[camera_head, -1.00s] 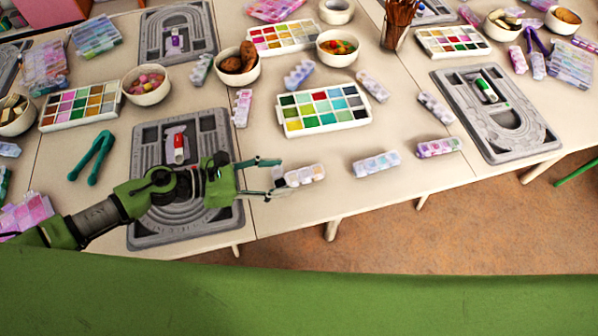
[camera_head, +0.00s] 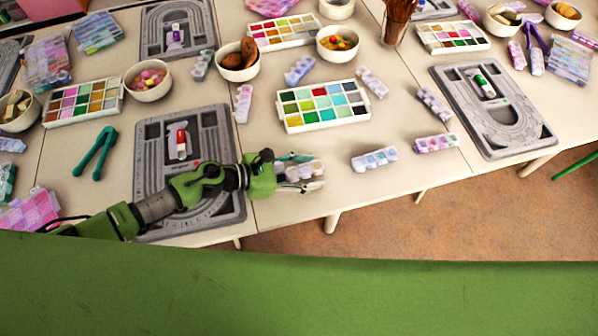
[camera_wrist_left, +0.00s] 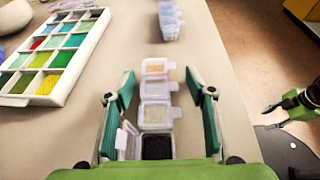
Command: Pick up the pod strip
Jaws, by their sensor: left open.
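The pod strip (camera_wrist_left: 156,110) is a row of small clear lidded compartments with pale orange, whitish and black contents. It lies on the table near the front edge. In the head view the strip (camera_head: 303,170) is partly hidden by my left gripper (camera_head: 305,172). In the left wrist view my left gripper (camera_wrist_left: 164,85) is open, with one finger on each side of the strip and gaps between fingers and strip. One lid at the near end hangs open toward the left finger. My right gripper is not in the head view; a dark part at the right of the wrist view is unclear.
A white bead palette (camera_head: 323,106) stands behind the strip. A lavender-blue pod strip (camera_head: 374,159) and a purple-pink one (camera_head: 436,143) lie to its right. A grey bead board (camera_head: 188,160) lies under my left arm. The table's front edge is close.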

